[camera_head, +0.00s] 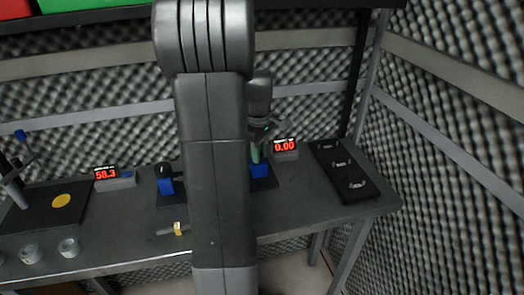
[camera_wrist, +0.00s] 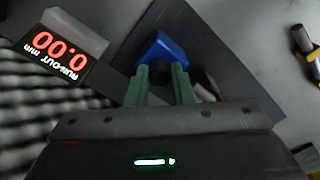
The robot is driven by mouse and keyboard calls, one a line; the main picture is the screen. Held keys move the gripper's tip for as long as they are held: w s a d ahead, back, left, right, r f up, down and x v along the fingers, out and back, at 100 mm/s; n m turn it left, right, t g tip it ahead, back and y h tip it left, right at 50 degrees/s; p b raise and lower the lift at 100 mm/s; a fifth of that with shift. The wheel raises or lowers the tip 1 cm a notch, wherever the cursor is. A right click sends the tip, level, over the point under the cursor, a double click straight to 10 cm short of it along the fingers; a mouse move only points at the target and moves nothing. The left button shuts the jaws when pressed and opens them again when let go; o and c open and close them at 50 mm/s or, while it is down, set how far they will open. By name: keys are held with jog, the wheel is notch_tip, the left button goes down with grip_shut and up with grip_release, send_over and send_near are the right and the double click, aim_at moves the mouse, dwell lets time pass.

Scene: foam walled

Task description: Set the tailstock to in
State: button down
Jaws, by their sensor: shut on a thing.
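A blue block (camera_head: 260,171), which I take to be the tailstock part, stands on a dark base plate at the right middle of the bench. In the wrist view the blue block (camera_wrist: 160,47) shows at the ends of my green fingers. My gripper (camera_head: 257,155) reaches down to it from behind my arm. In the wrist view my gripper (camera_wrist: 162,72) has its two fingers on either side of the blue part, shut on it. My arm hides much of the base plate and the middle of the bench. I cannot tell the tailstock's setting.
A red run-out display (camera_head: 285,147) reads 0.00 beside the blue block. Another display (camera_head: 107,173) reads 58.3. A second blue block (camera_head: 166,187) stands left. A yellow-banded rod (camera_head: 178,229) lies in front. A black tray (camera_head: 342,171) lies right. Metal rings (camera_head: 68,246) sit front left.

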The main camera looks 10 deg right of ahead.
jog(key=shift+a, duration=0.95)
jog(key=c, duration=1.3)
grip_release()
jog(key=shift+o, duration=0.2)
jog(key=shift+r, duration=0.1)
notch_tip(320, 180, up, 12)
jog(key=shift+p, duration=0.3)
jog(key=shift+f, duration=0.2)
